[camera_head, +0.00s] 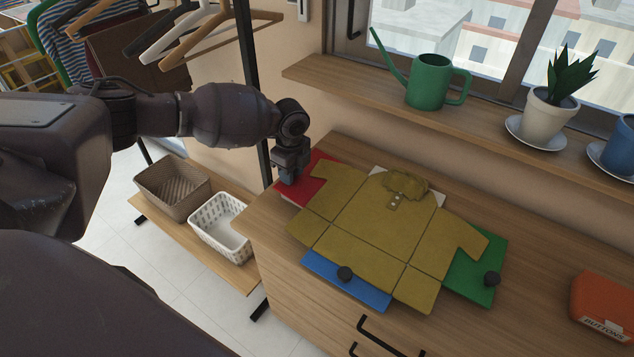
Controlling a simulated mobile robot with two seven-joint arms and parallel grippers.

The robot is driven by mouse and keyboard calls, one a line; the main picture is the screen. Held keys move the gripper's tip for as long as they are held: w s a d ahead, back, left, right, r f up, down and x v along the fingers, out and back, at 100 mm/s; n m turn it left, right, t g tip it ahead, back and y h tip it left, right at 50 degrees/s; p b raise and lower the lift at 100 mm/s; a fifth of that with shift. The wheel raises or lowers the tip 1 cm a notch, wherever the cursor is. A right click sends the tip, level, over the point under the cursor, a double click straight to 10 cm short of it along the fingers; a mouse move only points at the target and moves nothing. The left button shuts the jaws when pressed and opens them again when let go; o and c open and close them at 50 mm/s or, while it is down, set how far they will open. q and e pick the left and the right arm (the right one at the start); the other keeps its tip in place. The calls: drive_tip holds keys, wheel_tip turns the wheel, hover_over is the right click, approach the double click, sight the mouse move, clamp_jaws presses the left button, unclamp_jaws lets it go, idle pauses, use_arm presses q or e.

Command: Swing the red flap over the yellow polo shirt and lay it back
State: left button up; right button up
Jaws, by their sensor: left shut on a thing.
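The yellow polo shirt (372,228) lies spread flat, its collar (405,184) toward the wall, on a folding board on the wooden counter. The red flap (303,190) lies under the shirt's left side, with its outer part bare. A blue flap (340,283) shows at the near edge and a green flap (490,262) at the right, each with a black knob. A white panel shows behind the collar. My left gripper (287,180) points down at the red flap's outer left edge, shut on it; its fingertips are partly hidden. My right gripper is not in view.
An orange box labelled BUTTONS (602,304) stands at the counter's right. A shelf (480,125) above holds a green watering can (428,85) and potted plants. A brown basket (172,188) and a white basket (221,229) sit on a low bench at left. A dark upright pole stands behind my left arm.

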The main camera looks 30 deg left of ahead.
use_arm(q)
drive_tip(key=shift+d+r+p, duration=0.15)
drive_tip(key=shift+r+p, duration=0.05)
drive_tip(key=shift+r, duration=0.35)
drive_tip(key=shift+d+r+p, duration=0.15)
drive_tip(key=shift+r+p, duration=0.05)
drive_tip(key=shift+r, duration=0.3)
drive_tip(key=shift+f, duration=0.15)
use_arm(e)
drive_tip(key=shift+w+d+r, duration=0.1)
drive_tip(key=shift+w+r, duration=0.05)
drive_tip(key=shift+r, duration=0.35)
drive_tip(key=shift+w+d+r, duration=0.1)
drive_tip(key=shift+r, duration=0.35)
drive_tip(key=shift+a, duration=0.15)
